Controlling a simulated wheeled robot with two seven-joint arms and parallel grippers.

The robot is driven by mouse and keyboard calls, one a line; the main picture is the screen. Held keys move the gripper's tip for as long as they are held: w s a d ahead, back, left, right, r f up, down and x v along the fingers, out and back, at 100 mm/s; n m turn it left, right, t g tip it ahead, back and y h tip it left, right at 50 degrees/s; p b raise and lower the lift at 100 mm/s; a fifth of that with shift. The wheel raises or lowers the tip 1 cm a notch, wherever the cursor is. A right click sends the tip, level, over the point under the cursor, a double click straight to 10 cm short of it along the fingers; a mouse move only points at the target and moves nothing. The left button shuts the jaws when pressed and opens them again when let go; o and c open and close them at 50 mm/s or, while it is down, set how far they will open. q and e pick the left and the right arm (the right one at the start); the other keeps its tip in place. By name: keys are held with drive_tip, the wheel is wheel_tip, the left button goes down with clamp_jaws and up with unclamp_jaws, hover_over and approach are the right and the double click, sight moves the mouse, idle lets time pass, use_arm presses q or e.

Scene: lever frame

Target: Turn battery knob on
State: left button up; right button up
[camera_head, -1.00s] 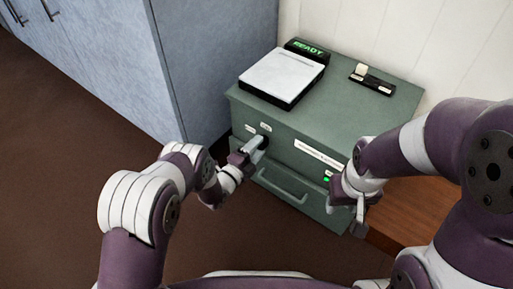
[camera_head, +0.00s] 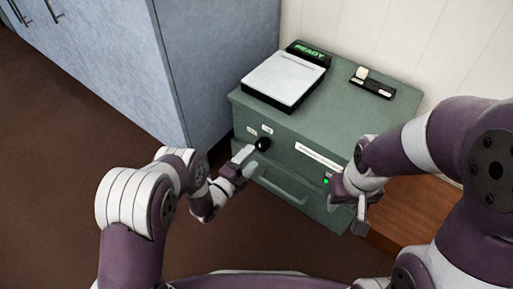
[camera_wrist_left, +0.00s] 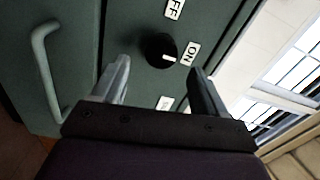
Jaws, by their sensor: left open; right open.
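The black round knob (camera_head: 262,143) is on the front of the green cabinet (camera_head: 315,180). It also shows in the left wrist view (camera_wrist_left: 158,48), where its white mark points toward the ON label (camera_wrist_left: 189,53). The OFF label (camera_wrist_left: 173,8) is above it. My left gripper (camera_head: 243,156) is open and empty, just in front of the knob and apart from it. In the left wrist view its fingers (camera_wrist_left: 158,70) stand on either side below the knob. My right gripper (camera_head: 361,215) is open and empty near the cabinet's right front edge.
A drawer handle (camera_head: 283,188) sticks out below the knob. A display reading READY (camera_head: 308,52) and a white-topped device (camera_head: 285,78) sit on the cabinet. A blue cupboard (camera_head: 215,70) stands to the left.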

use_arm(q)
drive_tip(key=p+v, duration=0.2)
drive_tip(key=v, duration=0.6)
use_arm(e)
wheel_tip(320, 180, up, 3)
drive_tip(key=shift+r, duration=0.15)
